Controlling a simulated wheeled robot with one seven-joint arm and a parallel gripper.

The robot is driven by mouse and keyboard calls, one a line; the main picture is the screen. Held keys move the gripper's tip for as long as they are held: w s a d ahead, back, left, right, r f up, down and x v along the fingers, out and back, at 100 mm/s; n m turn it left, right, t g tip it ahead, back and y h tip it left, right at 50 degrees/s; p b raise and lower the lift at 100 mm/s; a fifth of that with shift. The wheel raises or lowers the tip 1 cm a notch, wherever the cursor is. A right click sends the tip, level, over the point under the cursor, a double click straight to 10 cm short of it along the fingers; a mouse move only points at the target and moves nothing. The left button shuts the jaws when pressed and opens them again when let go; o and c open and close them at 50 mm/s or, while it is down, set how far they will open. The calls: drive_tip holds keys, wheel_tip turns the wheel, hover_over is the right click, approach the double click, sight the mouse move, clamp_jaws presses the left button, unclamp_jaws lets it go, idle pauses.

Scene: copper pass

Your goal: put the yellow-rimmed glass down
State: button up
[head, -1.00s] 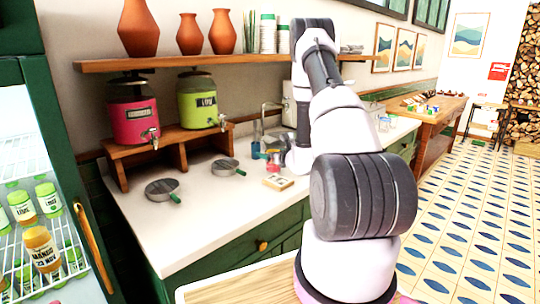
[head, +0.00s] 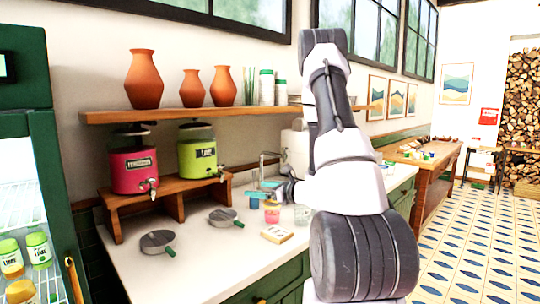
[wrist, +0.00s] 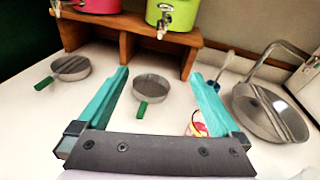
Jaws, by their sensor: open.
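The yellow-rimmed glass (head: 272,213), with pink in it, stands upright on the white counter. In the wrist view the glass (wrist: 197,124) shows low on the right, partly hidden behind the right finger. My gripper (head: 262,190) is open, with teal fingers apart and nothing between them. In the head view it is above the glass and clear of it. In the wrist view the space between the fingertips (wrist: 160,80) shows only counter and a small strainer pan.
Two round metal pans with green handles (head: 156,241) (head: 224,217) lie on the counter. A clear glass (head: 302,214) and a small wooden block (head: 277,234) are near the yellow-rimmed glass. Pink (head: 133,170) and lime (head: 197,157) dispensers stand on a wooden riser. A sink (wrist: 268,110) is at right.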

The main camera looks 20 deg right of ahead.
drive_tip(key=s+a+r+n+g+y, duration=0.4)
drive_tip(key=s+a+r+n+g, duration=0.6)
drive_tip(key=s+a+r+n, duration=0.5)
drive_tip(key=s+d+r+n+t+h, duration=0.1)
drive_tip(key=s+d+r+n+h, duration=0.1)
drive_tip(key=s+r+n+h, duration=0.1)
drive_tip(key=s+d+r+n+t+h, duration=0.1)
drive_tip(key=s+d+r+n+h, duration=0.2)
drive_tip(key=s+n+h, duration=0.3)
drive_tip(key=s+r+n, duration=0.1)
drive_tip(key=s, duration=0.2)
drive_tip(key=shift+s+d+t+h, duration=0.3)
drive_tip(key=shift+d+t, duration=0.05)
drive_tip(key=shift+t, duration=0.05)
